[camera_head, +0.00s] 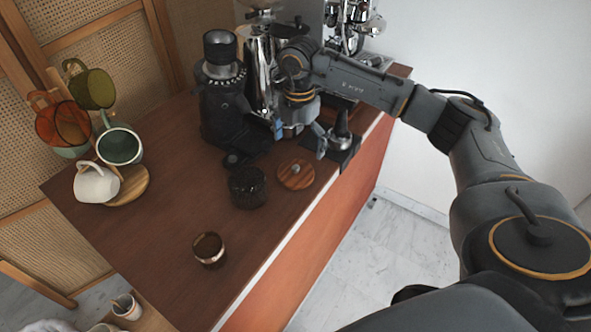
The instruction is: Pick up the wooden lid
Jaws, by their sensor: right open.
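The wooden lid (296,176) is a round brown disc with a small pale knob. It lies flat on the dark wooden cart top (160,215), near the front edge. A dark ribbed jar (248,188) stands just to its left. My right gripper (300,138) is open and points down, just behind and above the lid, apart from it. Nothing shows between its fingers. My right arm reaches in from the right side. My left gripper is not in view.
A black grinder (222,110) stands behind the jar. A tamper (342,132) on a black stand is close to the right of my gripper. A small glass cup (209,250) stands near the front.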

